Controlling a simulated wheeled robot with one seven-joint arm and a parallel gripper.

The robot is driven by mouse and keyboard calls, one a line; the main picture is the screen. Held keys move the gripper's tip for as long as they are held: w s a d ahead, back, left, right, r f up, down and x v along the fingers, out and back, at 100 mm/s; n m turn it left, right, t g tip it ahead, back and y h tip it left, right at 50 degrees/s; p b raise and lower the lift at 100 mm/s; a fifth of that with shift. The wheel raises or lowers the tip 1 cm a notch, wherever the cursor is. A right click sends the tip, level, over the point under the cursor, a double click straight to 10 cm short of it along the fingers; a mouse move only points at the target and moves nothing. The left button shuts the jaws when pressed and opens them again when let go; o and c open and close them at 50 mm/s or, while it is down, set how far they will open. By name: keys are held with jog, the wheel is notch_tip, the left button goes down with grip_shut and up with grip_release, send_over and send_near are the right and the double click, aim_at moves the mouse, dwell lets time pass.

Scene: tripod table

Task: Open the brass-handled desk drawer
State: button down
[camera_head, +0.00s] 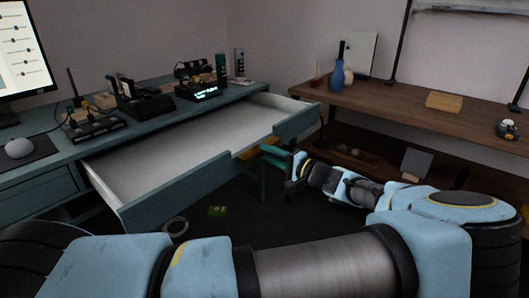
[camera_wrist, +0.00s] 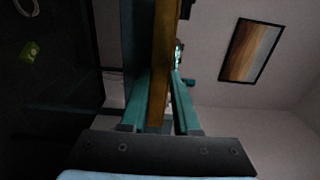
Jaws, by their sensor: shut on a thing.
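The wide teal desk drawer (camera_head: 178,197) stands far out of the desk, and its pale, empty interior shows in the head view. Its front is lower in the middle. The brass handle (camera_wrist: 162,50) is a long yellow-brown bar in the wrist view, running up between the two teal fingers. A little yellow also shows by the drawer front in the head view (camera_head: 248,153). My gripper (camera_head: 272,153) reaches in from the right at the middle of the drawer front. Its fingers (camera_wrist: 165,80) are shut on the handle in the wrist view. My arm and fingers hide part of the handle.
The desk (camera_head: 60,150) bears a monitor (camera_head: 20,50), mouse (camera_head: 19,147), clock radio (camera_head: 200,92) and several small items. A wooden table (camera_head: 400,105) with a blue vase (camera_head: 338,78) stands close to my arm at right. A white ring (camera_head: 176,226) lies on the dark floor.

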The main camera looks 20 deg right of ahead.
jog(key=shift+s+f, duration=0.1)
jog(key=shift+f, duration=0.25)
jog(key=c, duration=0.9)
grip_release()
jog(key=shift+o, duration=0.9)
jog(key=shift+r, duration=0.15)
jog(key=v, duration=1)
jog(key=shift+s+d+b, duration=0.25)
jog(key=shift+b, duration=0.1)
